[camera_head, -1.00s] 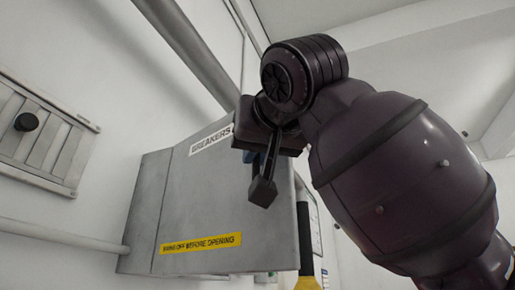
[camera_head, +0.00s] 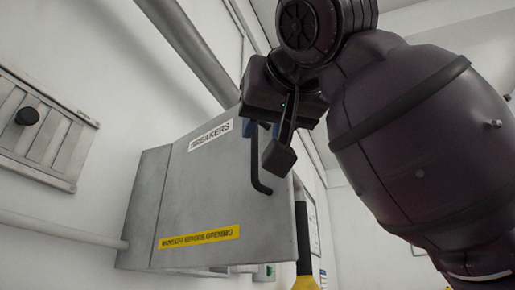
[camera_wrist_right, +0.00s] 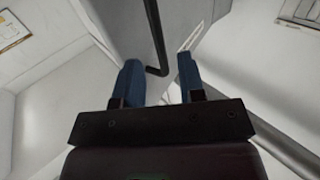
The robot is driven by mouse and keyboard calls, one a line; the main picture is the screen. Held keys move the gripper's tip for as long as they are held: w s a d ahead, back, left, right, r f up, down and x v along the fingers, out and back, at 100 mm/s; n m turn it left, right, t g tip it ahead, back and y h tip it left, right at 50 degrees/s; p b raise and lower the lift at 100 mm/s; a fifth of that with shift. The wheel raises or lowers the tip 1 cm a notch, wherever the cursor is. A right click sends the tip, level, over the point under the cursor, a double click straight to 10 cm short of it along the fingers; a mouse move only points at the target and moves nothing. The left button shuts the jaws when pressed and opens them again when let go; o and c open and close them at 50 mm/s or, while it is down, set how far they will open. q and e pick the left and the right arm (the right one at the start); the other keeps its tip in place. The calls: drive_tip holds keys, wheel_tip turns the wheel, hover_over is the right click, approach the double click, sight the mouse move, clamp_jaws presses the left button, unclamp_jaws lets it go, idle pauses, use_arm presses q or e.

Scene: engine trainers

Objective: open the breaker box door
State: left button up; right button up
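The grey breaker box (camera_head: 143,205) hangs on the white wall in the head view. Its door (camera_head: 205,200) bears a BREAKERS label and a yellow warning strip; I see no clear gap along its visible edges. A black bar handle (camera_head: 257,174) stands near the door's right side. My left gripper is out of view.
A pipe (camera_head: 60,232) runs along the wall into the box's left side, and a thick conduit (camera_head: 188,48) rises above it. A slatted panel with a black knob (camera_head: 27,116) is at left. A yellow and black object (camera_head: 304,250) stands below right.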

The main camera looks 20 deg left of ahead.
drive_tip(key=shift+b+v, duration=0.4)
drive_tip(key=shift+v, duration=2.35)
